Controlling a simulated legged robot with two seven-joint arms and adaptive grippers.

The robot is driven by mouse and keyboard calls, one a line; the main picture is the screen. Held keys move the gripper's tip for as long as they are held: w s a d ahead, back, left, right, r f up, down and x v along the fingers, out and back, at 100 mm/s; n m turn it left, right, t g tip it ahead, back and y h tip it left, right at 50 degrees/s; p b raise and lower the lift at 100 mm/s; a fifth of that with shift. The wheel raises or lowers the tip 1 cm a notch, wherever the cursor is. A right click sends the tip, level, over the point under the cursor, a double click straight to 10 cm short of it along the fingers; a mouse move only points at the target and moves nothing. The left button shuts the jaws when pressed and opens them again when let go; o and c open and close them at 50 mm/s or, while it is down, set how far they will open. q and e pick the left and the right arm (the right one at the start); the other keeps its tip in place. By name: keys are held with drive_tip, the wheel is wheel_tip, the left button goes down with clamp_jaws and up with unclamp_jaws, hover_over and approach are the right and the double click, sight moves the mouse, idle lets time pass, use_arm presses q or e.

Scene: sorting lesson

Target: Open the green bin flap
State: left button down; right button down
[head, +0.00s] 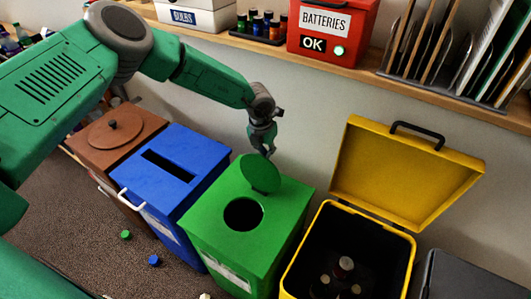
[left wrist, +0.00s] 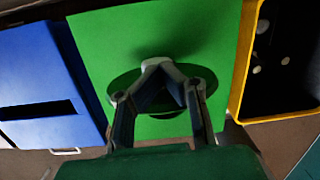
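The green bin (head: 205,215) stands between the blue and yellow bins. Its round flap (head: 260,173) is tilted up at the rear of the round hole (head: 243,214), so the dark opening shows. My left gripper (head: 263,150) points down just behind the flap's upper edge. Its fingertips come together in the left wrist view (left wrist: 161,68), in front of the dark green flap (left wrist: 206,78). It looks shut and empty; whether it touches the flap I cannot tell. My right gripper is not in view.
A blue slotted bin (head: 190,190) and a brown lidded bin (head: 88,150) stand left. A yellow bin (head: 410,262) with its lid (head: 400,172) raised stands right. Behind, a shelf holds a red batteries box (head: 345,50). A green cap (head: 126,235) and blue cap (head: 154,260) lie on the floor.

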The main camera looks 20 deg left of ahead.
use_arm(q)
drive_tip(key=shift+r, duration=0.2)
wheel_tip(320, 180, up, 11)
drive_tip(key=s, duration=0.2)
drive_tip(key=s+f+m+b, duration=0.2)
drive_tip(key=s+f+m, duration=0.6)
drive_tip(key=m, duration=0.1)
drive_tip(key=s+a+f+m+t+y+b, duration=0.1)
drive_tip(key=s+f+m+b, duration=0.2)
drive_tip(key=s+f+m, duration=0.5)
drive_tip(key=s+a+f+m+y+b, duration=0.1)
drive_tip(key=s+f+m+b, duration=0.2)
drive_tip(key=s+f+m, duration=0.5)
drive_tip(key=shift+s+m+t, duration=0.4)
drive_tip(key=shift+s+m, duration=0.75)
drive_tip(key=shift+m, duration=0.45)
drive_tip(key=s+a+f+m+g+h+b, duration=0.1)
drive_tip(key=s+m+g+b, duration=0.1)
drive_tip(key=s+m, duration=0.5)
drive_tip(key=s, duration=0.5)
drive_tip(key=shift+s+a+m+g+b, duration=0.15)
drive_tip(key=shift+m+g+b, duration=0.15)
drive_tip(key=shift+m, duration=0.1)
